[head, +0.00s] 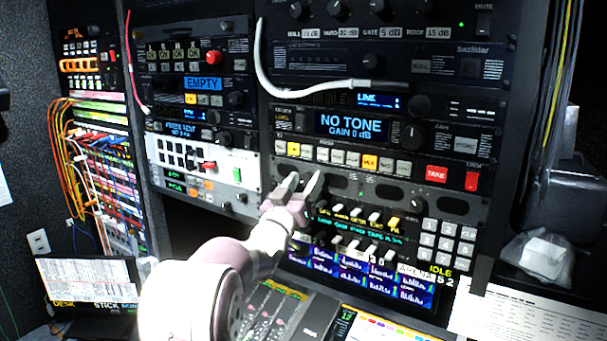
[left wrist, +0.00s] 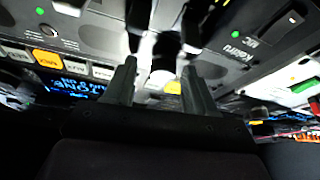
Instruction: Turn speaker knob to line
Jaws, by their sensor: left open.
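My left gripper (head: 303,183) is raised in front of the dark panel with oval openings (head: 343,182) in the middle rack; its two fingers are apart. In the left wrist view, the open gripper (left wrist: 160,85) points at a panel seen upside down. A dark knob (left wrist: 165,50) shows beyond and between the fingertips, with a bright patch below it; I cannot tell whether the fingers touch it. Dark parts stand on either side of it. Its pointer and the line marking cannot be read. My right gripper is not in view.
Above the panel is a row of white and yellow buttons (head: 338,157). A white cable (head: 310,86) hangs across the upper units. Below are a keypad (head: 445,243) and blue screens (head: 345,268). Orange patch cables (head: 75,165) hang at the left.

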